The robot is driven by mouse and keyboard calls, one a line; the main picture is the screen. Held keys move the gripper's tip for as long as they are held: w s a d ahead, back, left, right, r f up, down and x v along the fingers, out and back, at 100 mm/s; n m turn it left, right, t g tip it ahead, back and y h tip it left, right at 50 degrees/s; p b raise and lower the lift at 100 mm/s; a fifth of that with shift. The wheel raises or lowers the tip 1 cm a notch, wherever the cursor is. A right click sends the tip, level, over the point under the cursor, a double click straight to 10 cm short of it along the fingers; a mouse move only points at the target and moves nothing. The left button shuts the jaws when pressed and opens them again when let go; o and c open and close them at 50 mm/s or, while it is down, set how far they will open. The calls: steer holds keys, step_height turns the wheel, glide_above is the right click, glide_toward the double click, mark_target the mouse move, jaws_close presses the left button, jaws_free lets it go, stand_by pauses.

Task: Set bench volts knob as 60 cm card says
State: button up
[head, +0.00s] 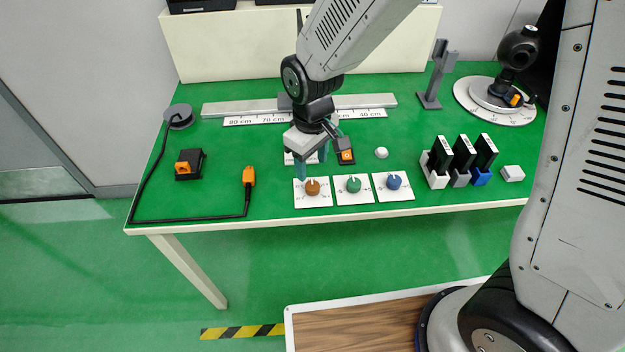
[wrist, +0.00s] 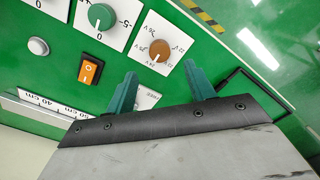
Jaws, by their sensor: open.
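The orange-brown volts knob (head: 312,187) sits on a white plate at the bench's front, leftmost of three knobs. In the wrist view this knob (wrist: 160,49) has V marks around it; its pointer setting is too small to read surely. My gripper (head: 312,163) is open and empty, behind the knob in the head view. In the wrist view my gripper (wrist: 160,71) has its teal fingers apart, with the knob beyond their tips. A white card (wrist: 147,98) shows partly between the fingers; its print is unreadable. My arm hides the ruler's middle, including any 60 cm mark.
A green knob (head: 353,184) and a blue knob (head: 393,181) stand to the right. An orange rocker switch (wrist: 90,69) and white button (wrist: 38,46) are near. A rail (head: 240,108) runs behind. A black cable (head: 190,219) lies left. Black-topped holders (head: 463,158) stand right.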

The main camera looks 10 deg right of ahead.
mark_target(312, 185)
step_height(312, 185, down, 7)
steer(key=shift+f, duration=0.1)
stand_by(0.3)
steer(key=c, duration=1)
